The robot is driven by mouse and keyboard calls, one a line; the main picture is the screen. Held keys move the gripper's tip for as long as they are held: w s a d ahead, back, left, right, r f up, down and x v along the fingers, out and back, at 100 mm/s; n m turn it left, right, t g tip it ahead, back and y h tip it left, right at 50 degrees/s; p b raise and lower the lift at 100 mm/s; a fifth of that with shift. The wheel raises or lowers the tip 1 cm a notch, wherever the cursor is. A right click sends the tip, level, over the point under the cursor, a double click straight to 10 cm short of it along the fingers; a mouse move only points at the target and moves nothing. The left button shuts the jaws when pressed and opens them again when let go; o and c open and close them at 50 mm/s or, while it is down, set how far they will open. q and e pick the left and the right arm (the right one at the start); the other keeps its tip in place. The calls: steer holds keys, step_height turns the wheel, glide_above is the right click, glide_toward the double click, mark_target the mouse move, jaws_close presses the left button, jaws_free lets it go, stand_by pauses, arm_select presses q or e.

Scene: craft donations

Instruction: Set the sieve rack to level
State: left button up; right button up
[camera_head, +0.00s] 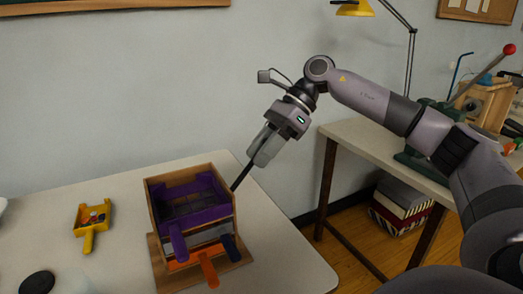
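The sieve rack (195,248) is a wooden box frame on a wooden base, standing on the pale table. A purple sieve (193,203) with a handle sits in its top. An orange handle (208,268) and a dark blue handle (231,246) stick out lower at the front. My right gripper (260,158) is above and behind the rack's right side. A thin dark rod (243,175) runs from its fingertips down to the rack's right side. I cannot tell whether the fingers are closed on this rod. My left gripper is not in view.
A yellow scoop-like tray (93,217) with small pieces in it lies left of the rack. A round black-topped item (37,284) is at the front left. Free table lies right of the rack. A second table (345,131) stands at the right, with boxes (400,207) below.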

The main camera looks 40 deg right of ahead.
steer(key=v, duration=0.7)
stand_by(0.3)
stand_by(0.4)
